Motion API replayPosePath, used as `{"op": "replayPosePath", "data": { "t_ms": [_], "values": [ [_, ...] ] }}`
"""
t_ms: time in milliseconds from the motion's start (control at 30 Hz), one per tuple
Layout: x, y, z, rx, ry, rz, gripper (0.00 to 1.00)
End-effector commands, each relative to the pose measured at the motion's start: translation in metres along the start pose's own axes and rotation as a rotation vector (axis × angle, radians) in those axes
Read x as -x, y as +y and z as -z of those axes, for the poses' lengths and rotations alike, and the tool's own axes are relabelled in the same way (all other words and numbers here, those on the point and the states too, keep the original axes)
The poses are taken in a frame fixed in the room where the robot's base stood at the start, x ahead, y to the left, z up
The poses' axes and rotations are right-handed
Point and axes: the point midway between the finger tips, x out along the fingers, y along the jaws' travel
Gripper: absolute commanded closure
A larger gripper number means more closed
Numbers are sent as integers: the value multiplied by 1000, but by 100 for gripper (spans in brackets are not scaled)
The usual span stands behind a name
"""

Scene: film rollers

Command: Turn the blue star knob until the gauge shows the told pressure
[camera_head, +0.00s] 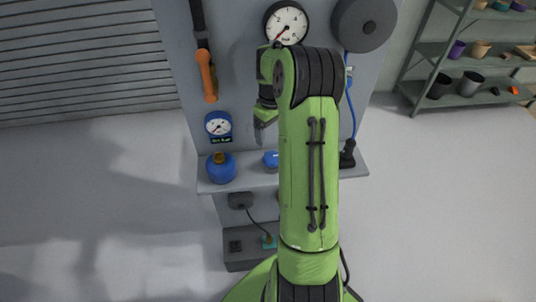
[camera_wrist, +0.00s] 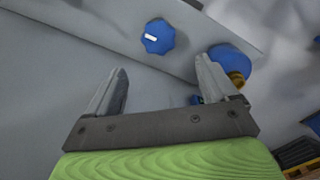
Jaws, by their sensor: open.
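The blue star knob (camera_wrist: 159,37) shows in the wrist view with a white mark on its face. It lies just beyond the gap between my fingertips, apart from them. In the head view a blue piece (camera_head: 271,160), probably this knob, is partly hidden by my arm. My gripper (camera_wrist: 160,72) is open and empty; in the head view it (camera_head: 264,117) hangs above the shelf. A large white gauge (camera_head: 286,22) has a red needle pointing lower left. A small blue gauge (camera_head: 218,126) has a dark display under it. Its reading is too small to tell.
A blue canister with a brass top (camera_head: 221,168) stands on the shelf (camera_head: 245,178), left of the knob. An orange-handled tool (camera_head: 207,75) hangs on the panel. A grey disc (camera_head: 364,20) and blue cable are at right. Storage shelves (camera_head: 470,80) stand far right.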

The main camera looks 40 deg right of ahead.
Motion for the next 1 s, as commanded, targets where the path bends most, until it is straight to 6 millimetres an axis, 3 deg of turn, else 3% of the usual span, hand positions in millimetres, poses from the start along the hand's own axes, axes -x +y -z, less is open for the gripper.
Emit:
{"op": "replayPosePath", "data": {
  "t_ms": [33,200,433,600,800,1000],
  "values": [
    [-16,0,-1,-1,-4,4,14],
    [-60,0,-1,-2,-4,4,14],
    [-105,-1,0,-1,-1,2,14],
    [-116,0,0,-1,0,-1,14],
    [-116,0,0,-1,0,-1,14],
    [-116,0,0,-1,0,-1,43]
  ]
}}
